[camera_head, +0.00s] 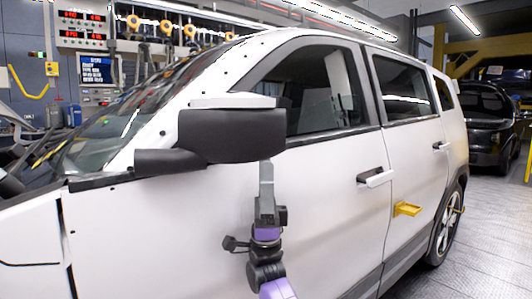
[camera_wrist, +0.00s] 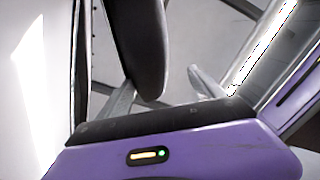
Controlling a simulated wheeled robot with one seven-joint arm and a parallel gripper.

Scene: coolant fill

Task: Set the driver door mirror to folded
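The driver door mirror (camera_head: 232,136) is a dark housing with a white top cap on the near side of the white car. It stands out from the door on its dark arm (camera_head: 168,161). My gripper (camera_head: 266,168) points up at the lower edge of the mirror's right end. In the wrist view the dark housing (camera_wrist: 143,45) comes down between the two spread grey fingers of my gripper (camera_wrist: 160,88). The left finger's upper part is hidden behind the housing. I cannot tell whether either finger touches it.
The white front door (camera_head: 330,190) with its handle (camera_head: 375,177) is close behind my gripper. A yellow bracket (camera_head: 407,209) sticks out from the rear door. A dark car (camera_head: 488,120) stands at the back right. Floor (camera_head: 490,230) is clear at the right.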

